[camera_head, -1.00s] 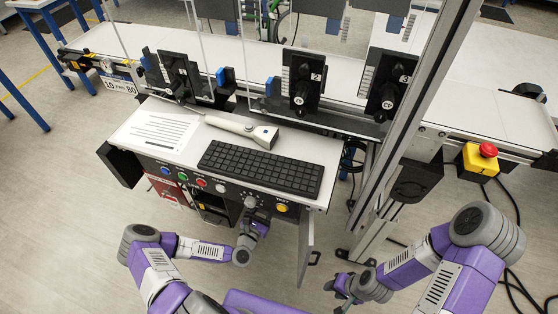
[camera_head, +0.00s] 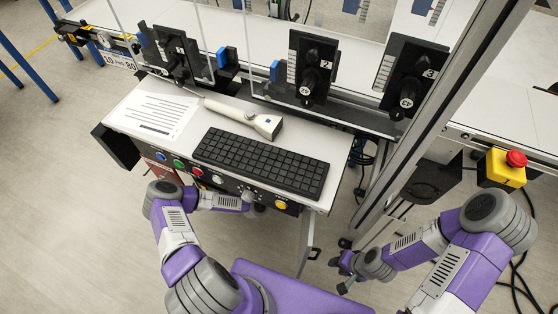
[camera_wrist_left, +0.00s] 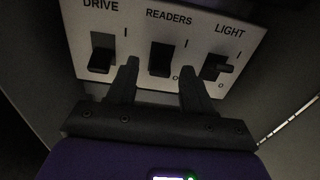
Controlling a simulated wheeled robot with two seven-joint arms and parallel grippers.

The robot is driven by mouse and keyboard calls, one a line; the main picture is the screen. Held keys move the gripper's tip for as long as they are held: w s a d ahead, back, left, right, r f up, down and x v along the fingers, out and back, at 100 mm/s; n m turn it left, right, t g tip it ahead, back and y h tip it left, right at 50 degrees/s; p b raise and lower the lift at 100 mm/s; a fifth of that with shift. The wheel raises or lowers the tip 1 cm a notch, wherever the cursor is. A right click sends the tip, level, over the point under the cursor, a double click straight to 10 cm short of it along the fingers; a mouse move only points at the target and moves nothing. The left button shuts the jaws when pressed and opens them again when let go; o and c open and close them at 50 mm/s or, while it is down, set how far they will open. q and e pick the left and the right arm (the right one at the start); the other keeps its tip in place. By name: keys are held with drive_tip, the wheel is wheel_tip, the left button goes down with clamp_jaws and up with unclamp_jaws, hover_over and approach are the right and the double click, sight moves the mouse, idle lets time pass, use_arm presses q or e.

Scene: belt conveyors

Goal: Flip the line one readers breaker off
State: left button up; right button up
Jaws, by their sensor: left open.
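The readers breaker (camera_wrist_left: 160,60) is a dark switch under the word READERS on a pale panel (camera_wrist_left: 140,20), with an I mark above and an O mark lower right. Its lever position is hard to tell in the dim light. My left gripper (camera_wrist_left: 152,82) is open, its two fingers apart at the lower left and lower right of this breaker. I cannot tell whether they touch it. In the head view the left gripper is hidden at the console front. My right gripper (camera_head: 342,272) hangs low, right of the console, away from the breakers; its opening is unclear.
Beside the readers breaker are the drive switch (camera_wrist_left: 103,53) and the light switch (camera_wrist_left: 217,67).

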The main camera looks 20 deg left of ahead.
use_arm(q)
clamp_jaws()
drive_tip(key=shift+w+f+t, duration=0.15)
drive_tip(key=shift+f+t, duration=0.3)
drive_tip(key=shift+t, duration=0.6)
drive_tip(key=shift+w+f+t, duration=0.1)
drive_tip(key=shift+f+t, duration=0.3)
drive_tip(key=shift+t, duration=0.65)
unclamp_jaws()
drive_tip(key=shift+s, duration=0.1)
drive_tip(key=v, duration=0.7)
drive_tip(key=shift+s+p, duration=0.2)
drive_tip(key=shift+p, duration=0.15)
